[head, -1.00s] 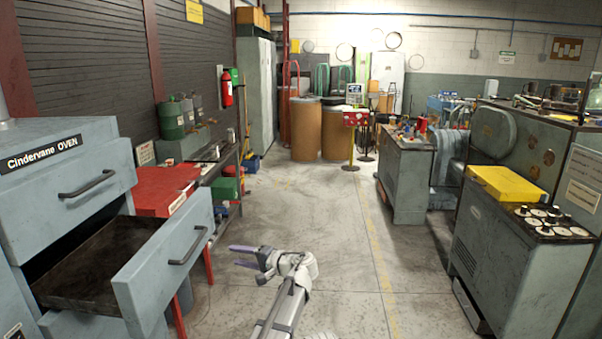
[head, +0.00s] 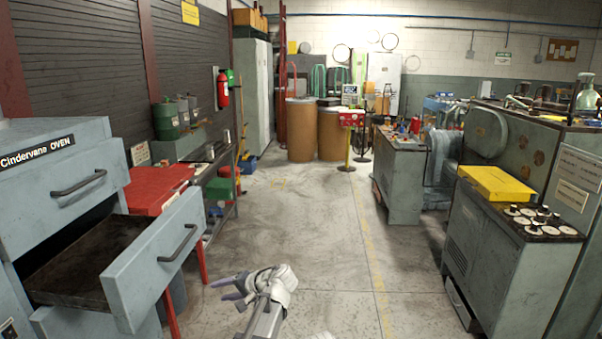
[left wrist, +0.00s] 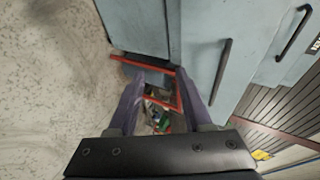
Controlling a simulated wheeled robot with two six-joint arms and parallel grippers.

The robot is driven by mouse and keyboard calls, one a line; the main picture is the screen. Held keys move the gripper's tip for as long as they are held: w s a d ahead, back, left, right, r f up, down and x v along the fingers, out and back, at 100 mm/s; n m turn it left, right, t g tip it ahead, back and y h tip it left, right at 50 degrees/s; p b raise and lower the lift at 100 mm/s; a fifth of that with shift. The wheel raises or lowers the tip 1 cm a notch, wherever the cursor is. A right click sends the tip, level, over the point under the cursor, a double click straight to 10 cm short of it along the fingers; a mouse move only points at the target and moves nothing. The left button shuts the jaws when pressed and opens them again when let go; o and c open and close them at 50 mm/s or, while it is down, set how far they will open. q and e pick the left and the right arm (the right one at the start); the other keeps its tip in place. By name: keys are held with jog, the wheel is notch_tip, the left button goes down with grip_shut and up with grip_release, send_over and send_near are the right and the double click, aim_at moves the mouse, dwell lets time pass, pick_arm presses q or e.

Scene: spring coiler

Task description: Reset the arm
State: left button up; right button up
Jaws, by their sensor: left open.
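My left gripper (head: 228,287) is low in the head view, over the floor to the right of the open oven drawer. It points left, with its two purple fingers apart and nothing between them. In the left wrist view the fingers (left wrist: 162,105) stand spread on both sides of a gap, with the floor and a red-edged bench beyond. The open drawer (head: 155,262) of the Cindervane oven (head: 62,170) is pulled out, and its inside looks empty. The drawer front also shows in the left wrist view (left wrist: 205,45), apart from the fingers.
A red cabinet top (head: 158,187) stands behind the drawer. A grey machine (head: 500,265) with a yellow box (head: 497,184) is on the right. A workbench (head: 403,180) and brown drums (head: 301,130) stand farther back. The floor (head: 310,220) between them is clear.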

pick_arm(q)
jog(key=s+d+f+n+g+h, duration=0.2)
jog(key=s+f+h, duration=0.35)
jog(key=s, duration=0.45)
jog(key=s+d+f+n+g+h, duration=0.15)
jog(key=s+f+h, duration=0.4)
jog(key=s, duration=0.55)
jog(key=s+d+r+m+p, duration=0.2)
jog(key=s+d, duration=0.1)
jog(key=d, duration=0.3)
jog(key=s+d+r+m+g+y+p, duration=0.1)
jog(key=s+d+r+m+p, duration=0.1)
jog(key=d, duration=0.4)
jog(key=shift+s+d+r+p, duration=0.35)
jog(key=shift+s+r+p, duration=0.4)
jog(key=shift+s, duration=0.35)
